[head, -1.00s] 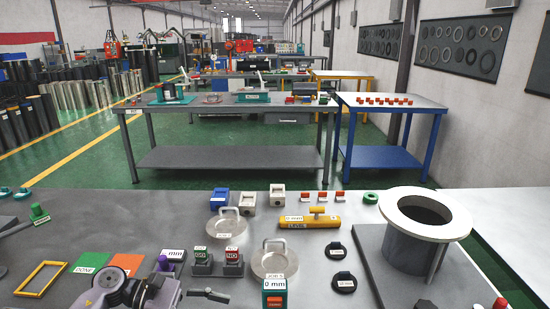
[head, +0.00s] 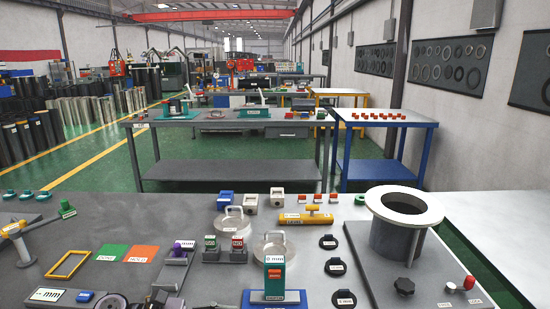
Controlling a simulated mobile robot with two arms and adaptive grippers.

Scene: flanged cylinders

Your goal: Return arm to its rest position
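A dark part of what looks like my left arm (head: 115,300) shows at the bottom left edge, mostly cut off by the frame. A thin dark tip of the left gripper (head: 212,299) seems to show low on its right; whether it is open or shut cannot be made out. My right arm and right gripper are out of view. The grey flanged cylinder (head: 392,240) stands upright on a dark plate (head: 365,262) at the right of the bench. No gripper is near the cylinder.
The bench holds a teal-and-orange device (head: 275,278), two round handled discs, a yellow level (head: 305,219), black rings (head: 328,242), green and orange cards, and a yellow frame (head: 68,264). Other tables stand behind.

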